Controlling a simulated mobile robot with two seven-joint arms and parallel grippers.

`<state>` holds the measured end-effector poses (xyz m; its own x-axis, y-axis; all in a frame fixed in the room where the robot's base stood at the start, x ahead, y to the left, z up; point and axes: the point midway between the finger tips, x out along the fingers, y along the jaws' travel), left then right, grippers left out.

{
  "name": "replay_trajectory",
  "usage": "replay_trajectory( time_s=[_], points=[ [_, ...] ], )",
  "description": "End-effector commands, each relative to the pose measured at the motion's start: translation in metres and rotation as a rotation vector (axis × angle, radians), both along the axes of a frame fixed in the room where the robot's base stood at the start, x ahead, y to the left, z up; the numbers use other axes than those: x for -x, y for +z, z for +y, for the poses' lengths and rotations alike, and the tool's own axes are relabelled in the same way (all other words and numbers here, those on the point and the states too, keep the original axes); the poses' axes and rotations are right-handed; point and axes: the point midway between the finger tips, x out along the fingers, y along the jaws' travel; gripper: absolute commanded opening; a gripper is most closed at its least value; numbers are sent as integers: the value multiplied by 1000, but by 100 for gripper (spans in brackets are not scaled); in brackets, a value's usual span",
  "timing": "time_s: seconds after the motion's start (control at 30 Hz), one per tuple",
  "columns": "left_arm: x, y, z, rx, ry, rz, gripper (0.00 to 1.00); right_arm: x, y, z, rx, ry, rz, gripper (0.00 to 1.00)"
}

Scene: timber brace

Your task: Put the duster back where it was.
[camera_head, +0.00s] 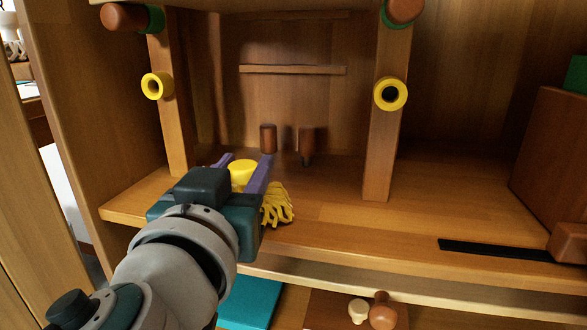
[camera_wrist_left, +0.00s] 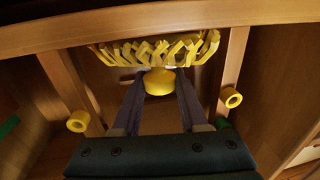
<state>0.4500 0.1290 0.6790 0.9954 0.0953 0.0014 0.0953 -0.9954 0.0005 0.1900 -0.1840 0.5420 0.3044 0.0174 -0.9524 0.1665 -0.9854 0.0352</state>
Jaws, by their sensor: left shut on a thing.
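The duster has a yellow fringe (camera_head: 278,204) and a rounded yellow part (camera_head: 243,175). My left gripper (camera_head: 245,168) has its purple fingers on either side of the rounded part and is shut on the duster. In the left wrist view the fingers (camera_wrist_left: 160,88) close around the yellow knob (camera_wrist_left: 158,81), with the fringe (camera_wrist_left: 165,48) spread beyond it. The gripper is at the front of the wooden shelf, between two upright posts, nearer the left post (camera_head: 172,110). My arm hides part of the shelf edge. My right gripper is not in view.
The right post (camera_head: 384,150) and the left post each carry a yellow ring (camera_head: 390,94). Two brown pegs (camera_head: 306,142) stand behind the gripper, below a thin wooden bar (camera_head: 292,70). A black strip (camera_head: 495,250) and a brown box (camera_head: 552,160) lie right.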

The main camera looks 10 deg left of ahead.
Motion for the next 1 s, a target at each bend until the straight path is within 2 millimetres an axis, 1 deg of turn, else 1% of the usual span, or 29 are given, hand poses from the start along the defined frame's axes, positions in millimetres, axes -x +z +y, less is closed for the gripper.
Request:
replay_trajectory(
  time_s=[0.07,0.1,0.33,0.57,0.67,0.7,0.77,0.87,1.0],
  points=[
    [0,-4,0,1,0,0,0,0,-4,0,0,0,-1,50],
    [0,-3,0,1,0,0,46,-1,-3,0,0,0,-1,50],
    [0,-2,0,0,0,1,72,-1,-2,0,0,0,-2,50],
    [0,-2,0,0,0,0,72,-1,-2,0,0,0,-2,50],
    [0,3,0,0,0,0,72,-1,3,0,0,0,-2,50],
    [3,1,0,0,0,1,72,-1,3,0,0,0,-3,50],
    [11,-1,-1,1,0,2,72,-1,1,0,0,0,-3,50],
    [29,-1,-3,2,0,4,72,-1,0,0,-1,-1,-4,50],
    [60,-3,-5,3,1,4,72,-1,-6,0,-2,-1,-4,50]
  ],
)
